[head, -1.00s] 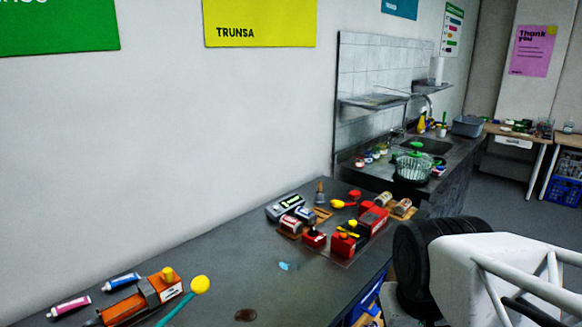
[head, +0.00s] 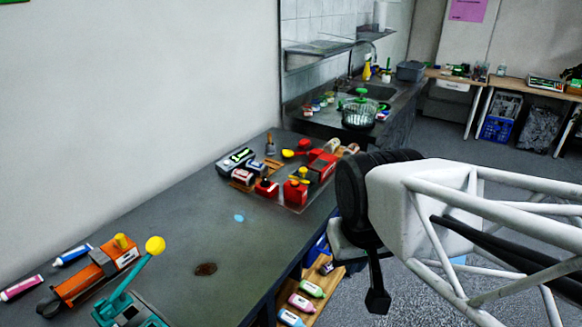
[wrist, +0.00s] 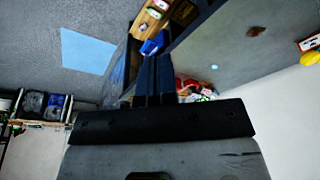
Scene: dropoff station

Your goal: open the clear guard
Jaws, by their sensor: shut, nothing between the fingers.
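I cannot make out a clear guard for certain in either view. A group of red boxes (head: 296,193), some with yellow or red tops, stands toward the far end of the dark worktop (head: 238,262); any clear cover there is too small to tell. My gripper (head: 377,302) is to the right of the worktop's edge, over the floor, apart from the red boxes. It also shows in the wrist view (wrist: 153,62), where its dark fingers are together with nothing between them.
An orange device (head: 95,272) and a teal lever device with a yellow ball (head: 155,245) stand at the near left. A shelf with bottles (head: 303,302) is below the worktop. A sink counter (head: 330,125) stands beyond. The worktop's middle is mostly clear.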

